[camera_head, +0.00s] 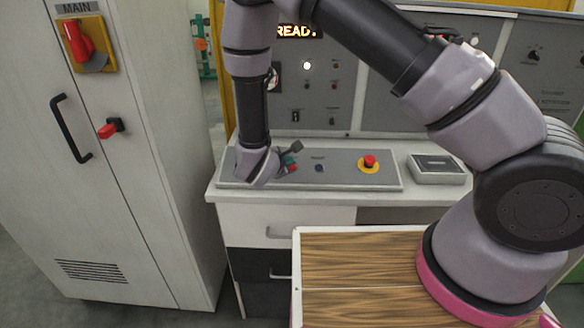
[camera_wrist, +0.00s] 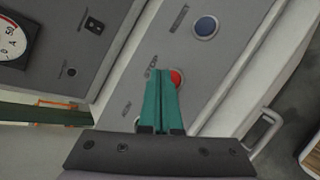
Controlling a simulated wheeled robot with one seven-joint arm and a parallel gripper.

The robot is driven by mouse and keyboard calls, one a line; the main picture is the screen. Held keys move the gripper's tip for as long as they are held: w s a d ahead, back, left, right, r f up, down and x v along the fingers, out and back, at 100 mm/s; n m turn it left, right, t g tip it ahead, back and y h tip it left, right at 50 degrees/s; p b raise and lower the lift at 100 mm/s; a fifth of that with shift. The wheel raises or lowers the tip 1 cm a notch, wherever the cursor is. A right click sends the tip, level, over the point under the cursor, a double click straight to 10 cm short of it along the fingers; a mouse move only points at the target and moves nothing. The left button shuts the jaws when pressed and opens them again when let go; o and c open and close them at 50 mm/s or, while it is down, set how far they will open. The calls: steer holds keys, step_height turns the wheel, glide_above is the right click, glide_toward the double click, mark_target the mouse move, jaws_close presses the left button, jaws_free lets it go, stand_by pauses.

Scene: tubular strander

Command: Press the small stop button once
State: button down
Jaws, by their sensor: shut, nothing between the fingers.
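The small red button (camera_wrist: 177,77) sits on the sloped grey control panel (camera_wrist: 155,40), partly hidden behind my fingertips in the wrist view. It shows as a small red spot (camera_head: 293,168) in the head view. My gripper (camera_wrist: 164,73) has green fingers shut together with nothing between them. The fingertips overlap the left part of the red button in the wrist view; I cannot tell whether they touch it. In the head view my gripper (camera_head: 287,162) is low over the panel's left part.
A blue button (camera_wrist: 205,26) is beside the red one. A large red mushroom button on a yellow base (camera_head: 369,163) is farther right on the panel. A grey box (camera_head: 436,168) stands right of it. A tall cabinet (camera_head: 130,150) with a red main switch (camera_head: 78,42) stands left.

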steer(key=shift+s+r, duration=0.1)
steer(key=shift+r, duration=0.15)
steer(key=shift+s+r, duration=0.2)
steer(key=shift+r, duration=0.6)
steer(key=shift+s+r, duration=0.25)
steer(key=shift+r, duration=0.5)
steer(key=shift+s+r, duration=0.2)
steer(key=shift+r, duration=0.6)
